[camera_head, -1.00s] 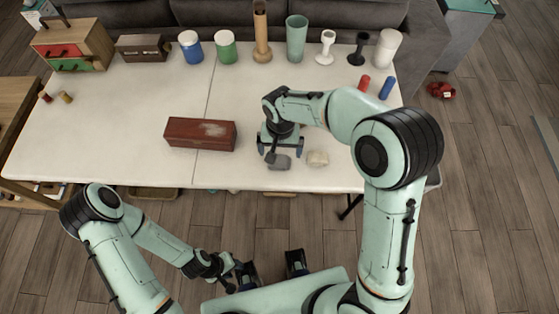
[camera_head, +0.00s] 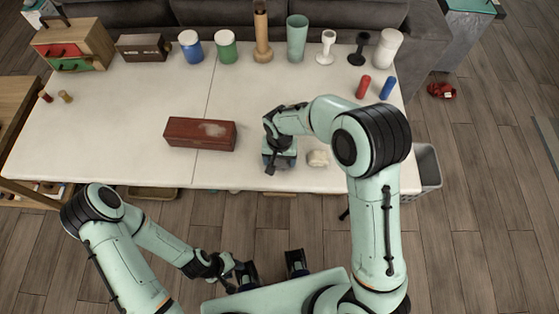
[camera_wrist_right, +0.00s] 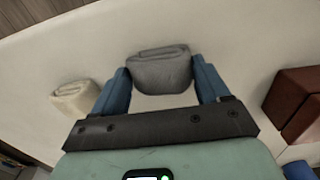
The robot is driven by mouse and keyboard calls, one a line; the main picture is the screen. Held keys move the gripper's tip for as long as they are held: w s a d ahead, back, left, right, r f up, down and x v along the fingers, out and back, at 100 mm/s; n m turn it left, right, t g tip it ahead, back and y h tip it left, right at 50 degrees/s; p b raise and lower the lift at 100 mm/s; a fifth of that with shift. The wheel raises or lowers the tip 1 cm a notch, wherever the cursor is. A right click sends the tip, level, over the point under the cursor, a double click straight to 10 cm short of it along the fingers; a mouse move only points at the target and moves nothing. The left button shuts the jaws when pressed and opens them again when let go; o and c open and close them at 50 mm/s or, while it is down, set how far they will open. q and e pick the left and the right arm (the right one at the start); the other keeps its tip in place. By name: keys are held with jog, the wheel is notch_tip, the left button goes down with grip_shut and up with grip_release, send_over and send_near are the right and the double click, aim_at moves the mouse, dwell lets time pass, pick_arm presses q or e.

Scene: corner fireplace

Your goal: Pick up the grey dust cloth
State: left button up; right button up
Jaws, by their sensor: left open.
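The grey dust cloth (camera_wrist_right: 160,70) is a folded pad on the white table. In the right wrist view it lies between the two blue fingers of my right gripper (camera_wrist_right: 162,75), close to both. My right gripper also shows in the head view (camera_head: 279,160), low over the table near its front edge, and there it hides the cloth. Its fingers stand apart, about as wide as before. I see no sign that the cloth is lifted. My left gripper (camera_head: 271,270) is open and empty, in front of the table.
A cream folded cloth (camera_head: 318,158) lies just right of my right gripper. A dark red box (camera_head: 200,133) lies to its left. Jars, vases and candle holders line the table's back edge. A grey bin (camera_head: 427,172) stands at the right. The table's left middle is clear.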

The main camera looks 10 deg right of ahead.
jog(key=shift+c, duration=0.6)
jog(key=shift+r, duration=0.6)
pick_arm(q)
jog(key=shift+w+r+p, duration=0.25)
jog(key=shift+r+p, duration=0.25)
jog(key=shift+r, duration=0.05)
jog(key=shift+w+r+p, duration=0.25)
jog(key=shift+r+p, duration=0.2)
jog(key=shift+r, duration=0.1)
pick_arm(e)
notch_tip(320, 180, up, 19)
jog(key=shift+o, duration=0.5)
jog(key=shift+f, duration=0.1)
pick_arm(q)
jog(key=shift+w, duration=0.1)
